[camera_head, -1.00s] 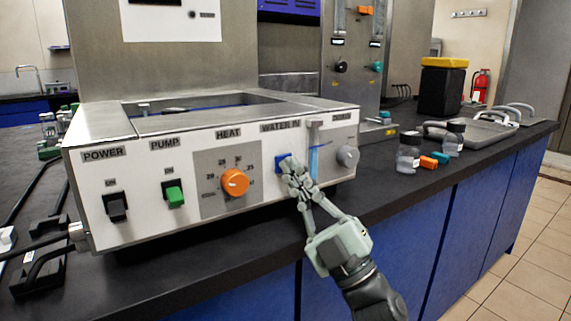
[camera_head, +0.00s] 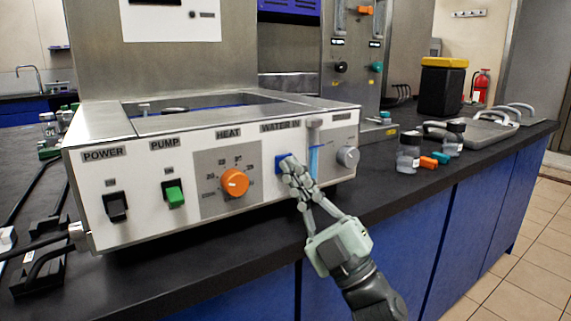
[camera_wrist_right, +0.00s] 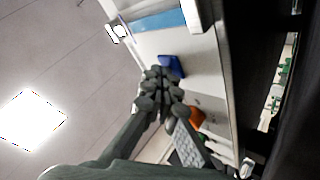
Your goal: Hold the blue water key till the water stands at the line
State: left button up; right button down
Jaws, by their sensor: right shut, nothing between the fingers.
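The blue water key (camera_head: 281,162) is on the front panel under the "WATER IN" label. It also shows in the right wrist view (camera_wrist_right: 171,66), just past my fingertips. My right gripper (camera_head: 289,165) is shut and empty, with its fingertips at the key and seemingly touching it. The gauge (camera_head: 315,155) right of the key shows a blue water column. The line on it is too small to make out. The fingers hide part of the key and the panel below it. My left gripper is not in view.
The bath (camera_head: 215,150) carries a black power switch (camera_head: 115,206), a green pump switch (camera_head: 175,195), an orange heat knob (camera_head: 235,182) and a grey knob (camera_head: 348,156). Jars (camera_head: 408,152) and a metal tray lid (camera_head: 480,130) stand on the dark bench to the right.

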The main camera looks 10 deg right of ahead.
dwell(0.8)
jog(key=shift+s+d, duration=0.3)
jog(key=shift+s, duration=0.45)
jog(key=shift+s, duration=0.1)
jog(key=s, duration=0.1)
jog(key=s+d, duration=0.1)
jog(key=s, duration=0.2)
jog(key=shift+s+d, duration=0.25)
jog(key=shift+d, duration=0.1)
dwell(0.3)
